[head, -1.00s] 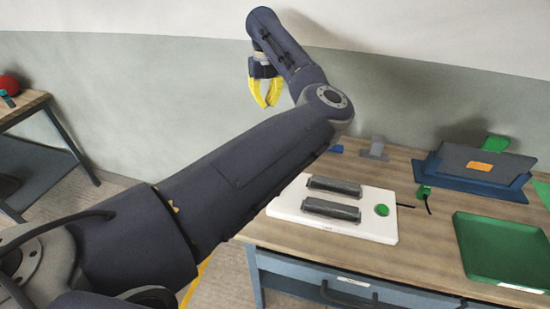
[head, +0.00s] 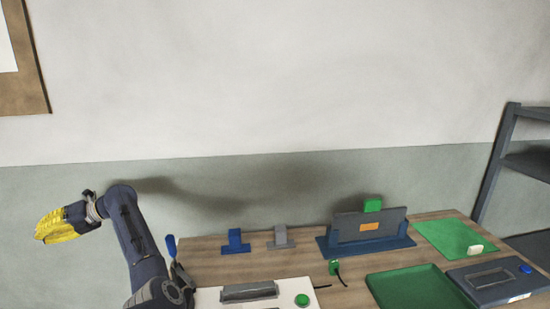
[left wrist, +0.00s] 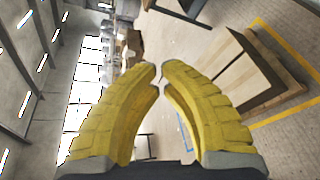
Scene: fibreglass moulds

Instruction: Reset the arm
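My left arm (head: 138,245) rises at the left of the head view, beyond the table's left end. Its left gripper (head: 40,232) has yellow ribbed fingers and points left in front of the lower grey-green wall. In the left wrist view the two curved yellow fingers of the left gripper (left wrist: 159,72) lean toward each other. A narrow gap shows between their tips, and nothing is held between them. My right gripper is not in any view.
A dark shelf (head: 496,165) stands right. The air above the table is clear.

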